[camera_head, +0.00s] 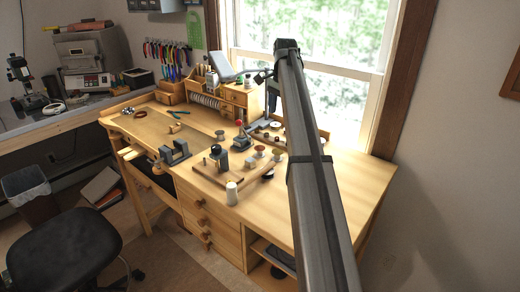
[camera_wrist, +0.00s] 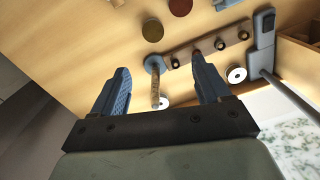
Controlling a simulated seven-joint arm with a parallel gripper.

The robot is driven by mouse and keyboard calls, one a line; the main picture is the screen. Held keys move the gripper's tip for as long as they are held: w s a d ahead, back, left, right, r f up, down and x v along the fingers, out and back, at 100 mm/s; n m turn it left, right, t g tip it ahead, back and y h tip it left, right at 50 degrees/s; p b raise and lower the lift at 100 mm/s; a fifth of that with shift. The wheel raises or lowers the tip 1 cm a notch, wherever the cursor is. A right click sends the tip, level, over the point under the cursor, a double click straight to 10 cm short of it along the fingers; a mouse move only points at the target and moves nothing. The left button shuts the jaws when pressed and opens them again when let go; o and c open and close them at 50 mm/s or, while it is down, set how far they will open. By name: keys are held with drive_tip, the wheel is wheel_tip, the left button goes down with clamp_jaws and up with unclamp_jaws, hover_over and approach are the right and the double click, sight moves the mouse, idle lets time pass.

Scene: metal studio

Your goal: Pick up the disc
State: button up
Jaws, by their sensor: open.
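My gripper (camera_wrist: 162,72) is open in the wrist view, its two blue-grey fingers well apart. Between and beyond the fingers is a brown stick (camera_wrist: 155,94) with a round blue-grey head (camera_wrist: 153,64); I see no contact. Several round pieces could be the disc: an olive-brown disc (camera_wrist: 152,29), a red-brown disc (camera_wrist: 180,7), and a white disc with a dark centre (camera_wrist: 236,75). Another white round piece (camera_wrist: 165,102) is partly hidden by the gripper. In the head view, small coloured round tops (camera_head: 259,148) stand on the bench; I cannot match them surely.
The wooden bench (camera_head: 330,185) is clear at its right. A rack (camera_wrist: 212,45) with several round pegs and a grey tool stand (camera_wrist: 264,40) lie beyond the right finger. A white spool (camera_head: 231,193) stands near the bench's front edge; a drawer cabinet (camera_head: 240,98) stands behind.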

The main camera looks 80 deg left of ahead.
drive_tip(key=s+a+m, duration=0.2)
drive_tip(key=s, duration=0.4)
hover_over(260, 148)
wheel_tip(260, 148, down, 8)
drive_tip(key=shift+a+f, duration=0.1)
drive_tip(key=shift+a, duration=0.05)
drive_tip(key=shift+s+f, duration=0.1)
drive_tip(key=shift+f, duration=2.55)
drive_tip(key=shift+f, duration=0.25)
drive_tip(key=c, duration=1.1)
